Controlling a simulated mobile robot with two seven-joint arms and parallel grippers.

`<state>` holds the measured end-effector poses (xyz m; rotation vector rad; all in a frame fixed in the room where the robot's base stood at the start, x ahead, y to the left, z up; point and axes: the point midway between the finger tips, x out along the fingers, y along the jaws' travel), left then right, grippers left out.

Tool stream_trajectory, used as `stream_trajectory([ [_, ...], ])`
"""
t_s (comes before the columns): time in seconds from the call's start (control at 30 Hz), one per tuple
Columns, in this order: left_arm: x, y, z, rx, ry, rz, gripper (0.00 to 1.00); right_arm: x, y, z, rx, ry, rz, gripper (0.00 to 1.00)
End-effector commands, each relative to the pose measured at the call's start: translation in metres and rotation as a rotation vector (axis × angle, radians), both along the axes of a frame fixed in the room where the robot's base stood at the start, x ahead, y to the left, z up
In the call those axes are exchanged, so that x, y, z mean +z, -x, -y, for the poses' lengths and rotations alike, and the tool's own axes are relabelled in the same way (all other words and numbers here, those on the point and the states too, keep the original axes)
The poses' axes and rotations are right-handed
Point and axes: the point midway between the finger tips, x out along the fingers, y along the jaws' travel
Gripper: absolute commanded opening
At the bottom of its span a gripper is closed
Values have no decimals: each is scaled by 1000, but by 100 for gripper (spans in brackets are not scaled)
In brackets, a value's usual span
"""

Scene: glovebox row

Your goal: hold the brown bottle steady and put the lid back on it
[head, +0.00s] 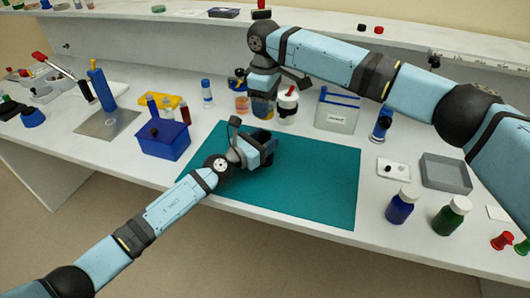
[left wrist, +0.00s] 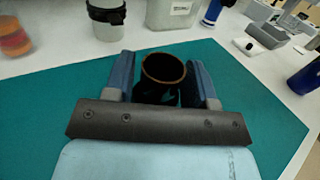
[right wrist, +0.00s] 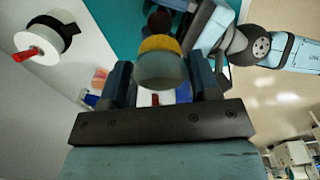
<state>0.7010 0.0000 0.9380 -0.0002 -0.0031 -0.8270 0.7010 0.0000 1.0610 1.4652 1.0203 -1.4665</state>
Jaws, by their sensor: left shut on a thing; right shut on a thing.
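The brown bottle (left wrist: 161,84) stands between the fingers of my left gripper (left wrist: 162,82), its round open mouth facing up with a brown rim. In the head view, my left gripper (head: 266,146) is low over the teal mat and largely hides the bottle. My right gripper (head: 263,105) points down behind the mat's back edge, among the jars. In the right wrist view, my right gripper (right wrist: 160,85) is shut on a round grey-green piece, which looks like the lid (right wrist: 160,72). A yellow part shows just beyond it; I cannot tell whether it belongs to it. The lid is apart from the bottle.
The teal mat (head: 315,190) has free room right of my left gripper. A white jar with a black band (head: 287,104) and an orange jar (head: 241,104) stand close to my right gripper. A blue box (head: 163,140) is at left; a blue bottle (head: 400,207) and green bottle (head: 450,216) are at right.

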Motion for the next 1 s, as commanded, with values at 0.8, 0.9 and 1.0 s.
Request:
stream_trajectory([
  [0.8, -5, 1, 0, -1, -5, -7, 7, -51, -1, 0, 0, 1, 0, 34],
  [0.9, -6, 1, 0, -1, -5, -8, 7, -51, -1, 0, 0, 1, 1, 34],
  [1.0, -6, 2, 0, -1, -5, -8, 7, -51, 0, 0, 0, 1, 1, 34],
])
